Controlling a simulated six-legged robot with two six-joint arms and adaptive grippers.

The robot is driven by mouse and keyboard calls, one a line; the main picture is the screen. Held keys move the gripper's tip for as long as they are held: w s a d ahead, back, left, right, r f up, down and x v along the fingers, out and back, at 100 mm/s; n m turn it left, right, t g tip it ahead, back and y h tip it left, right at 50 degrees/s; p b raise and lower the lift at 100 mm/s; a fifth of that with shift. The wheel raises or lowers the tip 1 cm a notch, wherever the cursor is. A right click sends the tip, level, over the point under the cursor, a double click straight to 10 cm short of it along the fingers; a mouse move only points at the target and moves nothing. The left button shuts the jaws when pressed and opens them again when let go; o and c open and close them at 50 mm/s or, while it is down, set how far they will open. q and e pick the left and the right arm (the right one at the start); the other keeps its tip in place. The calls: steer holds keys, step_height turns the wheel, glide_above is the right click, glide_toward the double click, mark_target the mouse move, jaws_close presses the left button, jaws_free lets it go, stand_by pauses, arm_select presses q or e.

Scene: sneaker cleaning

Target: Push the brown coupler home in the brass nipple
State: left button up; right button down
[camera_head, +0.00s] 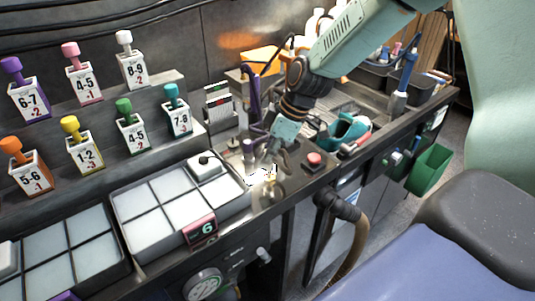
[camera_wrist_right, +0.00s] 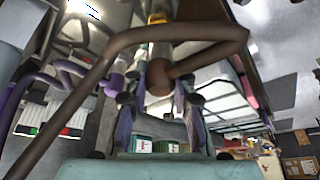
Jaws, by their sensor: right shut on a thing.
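My right gripper (camera_head: 266,158) reaches down from the upper right to the front right end of the bench, beside the tray with white pads. In the right wrist view its fingers (camera_wrist_right: 160,84) are closed around the brown coupler (camera_wrist_right: 158,78), a rounded end with a bent brown hose. A brass-coloured part, likely the brass nipple (camera_wrist_right: 158,19), shows just beyond the coupler, roughly in line with it. I cannot tell how far the two are engaged. In the head view the gripper and a bright glare hide the coupler. My left gripper is not in view.
A tray with white pads (camera_head: 124,246) lies left of the gripper. A red button (camera_head: 314,160) and a teal tool (camera_head: 345,132) are to the right. Purple hoses (camera_head: 250,95) stand behind. A thick brown hose (camera_head: 352,240) hangs at the bench front.

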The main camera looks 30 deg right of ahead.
steer(key=shift+f+b, duration=1.3)
steer(key=shift+f, duration=0.2)
steer(key=c, duration=1)
jaws_free()
steer(key=shift+c, duration=0.2)
steer(key=shift+r, duration=0.1)
steer(key=v, duration=1.2)
